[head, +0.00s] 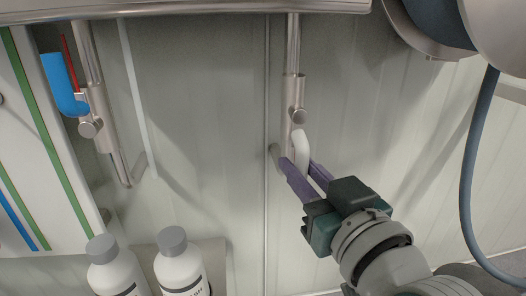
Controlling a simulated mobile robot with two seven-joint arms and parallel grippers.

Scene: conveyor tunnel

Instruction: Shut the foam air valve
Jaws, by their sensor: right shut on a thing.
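A steel valve (295,113) sits on a vertical pipe right of the middle, with a white handle (301,150) that hangs down beside the pipe. My right gripper (303,172) comes from the lower right, and its purple fingers are shut on the lower part of this white handle. The handle's lower end is partly hidden by the fingers. A second steel valve (92,122) with a blue handle (62,85) is on a pipe at the left. No label shows which valve is the foam air one. My left gripper is not in view.
A steel edge (190,8) runs across the top. The wall panel (205,140) between the valves is clear.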

